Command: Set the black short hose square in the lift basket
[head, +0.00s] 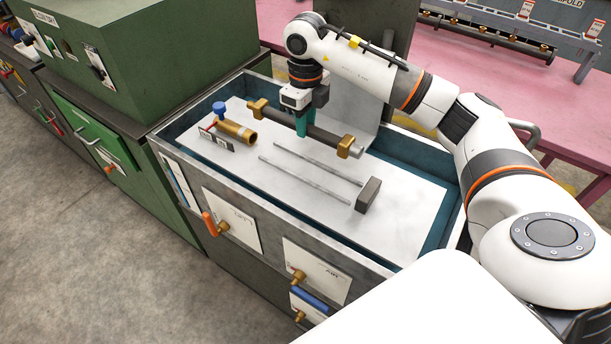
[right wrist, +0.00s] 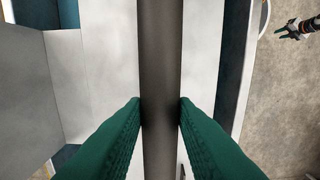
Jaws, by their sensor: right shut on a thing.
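The black short hose (head: 328,137) is a dark straight tube with a brass fitting at each end. My right gripper (head: 302,123) is shut on it near the middle and holds it over the pale plate (head: 400,205) inside the blue-walled tank, which looks like the lift basket. In the right wrist view the hose (right wrist: 161,60) runs straight up the picture between the green fingers (right wrist: 161,105). Whether it touches anything below is unclear. My left gripper is outside the head view; a small gripper, seemingly my left (right wrist: 284,32), shows in the right wrist view, too small to read.
Two thin rods (head: 312,172) lie on the plate, with a dark block (head: 368,195) at their right end. A brass fitting with a blue knob (head: 236,130) stands at the left. The tank's front wall (head: 265,205) and green cabinet (head: 110,50) border this space.

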